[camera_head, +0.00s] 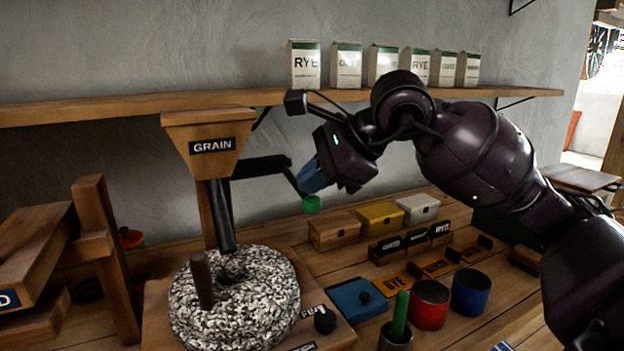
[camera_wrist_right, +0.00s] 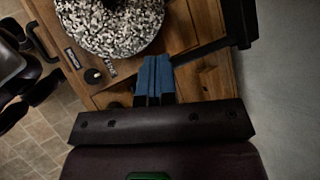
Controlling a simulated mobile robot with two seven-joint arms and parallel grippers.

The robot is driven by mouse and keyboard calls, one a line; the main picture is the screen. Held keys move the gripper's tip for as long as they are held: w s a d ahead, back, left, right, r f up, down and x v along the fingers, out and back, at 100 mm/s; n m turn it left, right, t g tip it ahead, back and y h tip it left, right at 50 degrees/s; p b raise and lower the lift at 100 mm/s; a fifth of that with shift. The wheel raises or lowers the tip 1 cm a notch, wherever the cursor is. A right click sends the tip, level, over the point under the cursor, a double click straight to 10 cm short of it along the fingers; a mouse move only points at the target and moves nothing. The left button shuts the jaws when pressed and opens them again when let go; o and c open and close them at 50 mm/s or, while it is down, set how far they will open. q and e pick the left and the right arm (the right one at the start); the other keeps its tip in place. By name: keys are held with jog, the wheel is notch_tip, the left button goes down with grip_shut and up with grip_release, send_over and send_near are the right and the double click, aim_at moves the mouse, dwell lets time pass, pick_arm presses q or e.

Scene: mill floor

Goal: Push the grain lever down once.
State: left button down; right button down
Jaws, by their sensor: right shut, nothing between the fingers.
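The grain hopper (camera_head: 209,143) is a wooden funnel labelled GRAIN, with a dark chute below it. A black arm (camera_head: 262,166) reaches right from the hopper, and a thin bent rod runs from it down to a green knob (camera_head: 311,204); this looks like the grain lever. My right gripper (camera_head: 311,178) has blue fingers, shut and empty, just above the green knob. I cannot tell whether they touch it or the rod. The shut fingers also show in the right wrist view (camera_wrist_right: 153,82), where the green knob is not visible. My left gripper is not in view.
A speckled millstone (camera_head: 272,290) with an upright handle stands below the chute. Small boxes (camera_head: 380,216), a blue lidded box (camera_head: 356,299) and red (camera_head: 429,305) and blue (camera_head: 471,292) cups stand on the bench. A shelf (camera_head: 270,97) with several bags runs behind my right arm.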

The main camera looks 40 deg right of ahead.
jog(key=shift+f, duration=0.6)
dwell(0.5)
jog(key=shift+f, duration=0.25)
dwell(0.3)
jog(key=shift+r, duration=0.1)
dwell(0.4)
jog(key=shift+r, duration=0.9)
jog(key=shift+r+p, duration=0.55)
jog(key=shift+r, duration=1.3)
